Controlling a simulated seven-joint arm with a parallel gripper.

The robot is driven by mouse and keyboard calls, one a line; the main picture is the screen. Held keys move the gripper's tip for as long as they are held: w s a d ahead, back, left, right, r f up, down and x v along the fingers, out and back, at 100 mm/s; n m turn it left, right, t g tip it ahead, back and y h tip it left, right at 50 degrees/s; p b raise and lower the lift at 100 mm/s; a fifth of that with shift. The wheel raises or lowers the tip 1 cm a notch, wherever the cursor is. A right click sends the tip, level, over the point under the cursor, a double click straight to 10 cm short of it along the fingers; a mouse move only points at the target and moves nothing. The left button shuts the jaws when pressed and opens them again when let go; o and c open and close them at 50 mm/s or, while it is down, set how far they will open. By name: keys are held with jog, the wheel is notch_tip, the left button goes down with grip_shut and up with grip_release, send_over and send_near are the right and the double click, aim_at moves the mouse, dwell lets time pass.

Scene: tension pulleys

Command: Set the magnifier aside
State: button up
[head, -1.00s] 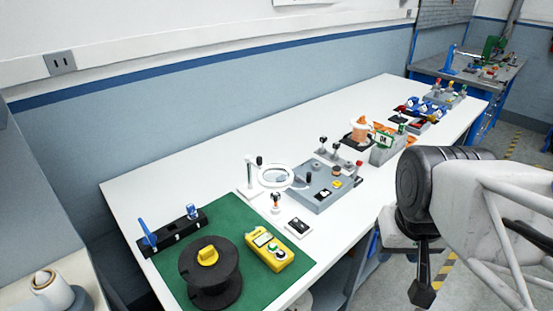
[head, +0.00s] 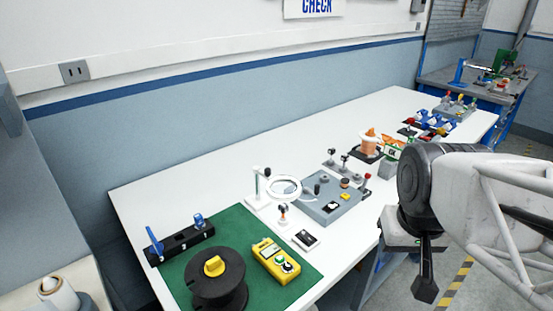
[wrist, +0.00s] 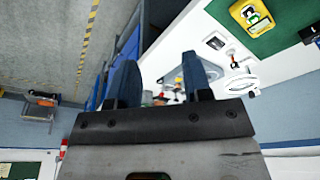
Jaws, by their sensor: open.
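The magnifier (head: 284,188) is a white ring lens on a white stand with an upright post. It stands on the white table between the green mat and a grey pulley plate (head: 332,205), its ring reaching to the plate's left edge. In the head view my arm is at the right, off the table's front edge, and the fingertips cannot be made out there.
A green mat (head: 228,232) holds a black spool (head: 217,285), a yellow meter (head: 276,260) and a black rail (head: 181,243). A small black-and-white block (head: 306,240) lies near the front edge. Orange and blue parts crowd the far right. The table's back strip is clear.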

jog(key=w+a+r+n, duration=0.1)
jog(key=w+a+r, duration=0.1)
jog(key=w, duration=0.3)
jog(key=w+a+r, duration=0.1)
jog(key=w+a, duration=0.2)
jog(key=w, duration=0.2)
jog(key=n+g, duration=0.3)
jog(key=n, duration=0.1)
send_over(268, 169)
notch_tip(268, 169, down, 3)
jog(key=shift+w+r, duration=0.1)
jog(key=shift+r, duration=0.05)
jog(key=shift+f, duration=3.9)
jog(key=shift+c, duration=0.3)
